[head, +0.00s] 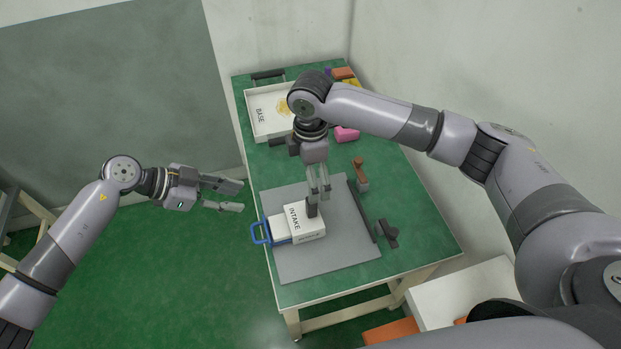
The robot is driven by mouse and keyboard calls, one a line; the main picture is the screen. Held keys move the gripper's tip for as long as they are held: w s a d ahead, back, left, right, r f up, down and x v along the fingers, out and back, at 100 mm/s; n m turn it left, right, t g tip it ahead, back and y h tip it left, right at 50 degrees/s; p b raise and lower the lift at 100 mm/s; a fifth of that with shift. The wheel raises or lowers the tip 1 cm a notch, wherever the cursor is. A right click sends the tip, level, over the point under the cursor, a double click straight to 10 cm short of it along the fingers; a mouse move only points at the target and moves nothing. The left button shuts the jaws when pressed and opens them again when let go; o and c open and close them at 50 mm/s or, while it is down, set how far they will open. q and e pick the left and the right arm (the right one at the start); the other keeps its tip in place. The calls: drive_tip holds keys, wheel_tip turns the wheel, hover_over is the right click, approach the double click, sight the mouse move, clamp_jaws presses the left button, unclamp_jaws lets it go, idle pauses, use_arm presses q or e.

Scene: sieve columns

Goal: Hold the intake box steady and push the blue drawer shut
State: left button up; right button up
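The white intake box (305,225), with INTAKE on its top, sits on the grey mat (345,250). The drawer's blue frame-like handle (259,233) sticks out at the box's left side, with a pale drawer part (279,228) between, so the drawer stands partly out. My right gripper (319,195) points down at the box's top, its fingers at a dark upright grip (311,208); whether they clamp it is not clear. My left gripper (243,197) is open and empty, left of the table edge, apart from the blue handle and farther back than it.
A white BASE tray (254,122) with yellowish contents stands at the table's back. A pink block (346,134), a brown-handled tool (361,174) and a dark tool (388,233) lie right of my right gripper. A dark bar (361,211) runs along the mat's right edge.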

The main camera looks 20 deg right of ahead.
sight(311, 214)
wheel_tip(311, 214, down, 17)
drive_tip(key=shift+f, duration=0.2)
idle(0.4)
drive_tip(key=shift+c, duration=0.5)
drive_tip(key=c, duration=1.2)
drive_tip(key=shift+c, duration=0.2)
